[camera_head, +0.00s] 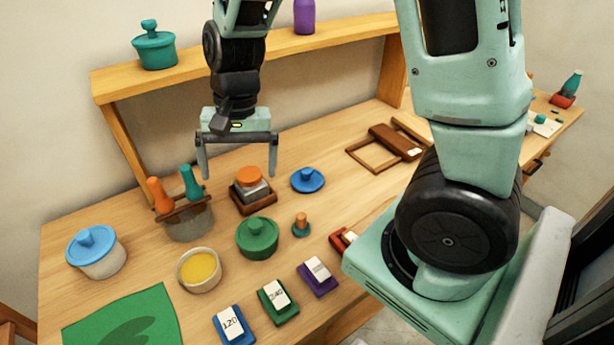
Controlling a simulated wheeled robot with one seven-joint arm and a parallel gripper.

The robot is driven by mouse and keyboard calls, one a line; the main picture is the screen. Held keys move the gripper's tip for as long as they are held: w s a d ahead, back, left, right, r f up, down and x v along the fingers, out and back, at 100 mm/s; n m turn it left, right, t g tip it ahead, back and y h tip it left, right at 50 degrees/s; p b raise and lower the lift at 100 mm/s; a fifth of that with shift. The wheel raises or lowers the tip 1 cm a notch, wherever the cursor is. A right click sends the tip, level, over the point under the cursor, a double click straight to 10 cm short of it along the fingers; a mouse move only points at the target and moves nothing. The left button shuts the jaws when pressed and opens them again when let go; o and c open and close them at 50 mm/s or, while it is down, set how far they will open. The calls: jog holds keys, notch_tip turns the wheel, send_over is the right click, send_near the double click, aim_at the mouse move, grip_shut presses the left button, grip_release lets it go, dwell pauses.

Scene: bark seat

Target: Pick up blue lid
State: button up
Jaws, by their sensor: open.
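A blue lid (307,180) with a round knob lies flat on the wooden table, right of the middle. A lighter blue lid (90,241) sits on a pale pot (104,264) at the table's left. My gripper (238,164) is open and empty, pointing down above the back of the table. In the picture it is left of and above the flat blue lid, apart from it. Its fingers appear just above a small wooden stand (263,205) holding a grey jar with an orange top (249,178).
A holder (188,224) with orange and teal handled tools, a green lidded pot (257,239), a yellow-filled bowl (199,270) and a small peg (301,227) stand nearby. A wooden frame (370,155) lies behind right. A raised shelf (240,63) runs along the back.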

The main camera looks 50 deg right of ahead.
jog(key=w+d+f+m, duration=0.1)
jog(key=w+d+m, duration=0.25)
jog(key=d, duration=0.35)
jog(key=w+d+f+m, duration=0.2)
jog(key=d+m, duration=0.2)
jog(key=d, duration=0.2)
jog(key=m+h+p, duration=0.1)
jog(key=m+h, duration=0.1)
jog(key=m, duration=0.3)
send_over(307, 170)
jog(key=f, duration=0.1)
jog(key=f+p, duration=0.1)
jog(key=f, duration=0.4)
jog(key=f+p, duration=0.1)
jog(key=f, duration=0.5)
jog(key=shift+s+d+f, duration=0.1)
jog(key=shift+d, duration=0.1)
jog(key=shift+a+f+p, duration=0.2)
jog(key=shift+f+p, duration=1)
jog(key=shift+f, duration=2.05)
jog(key=c, duration=0.7)
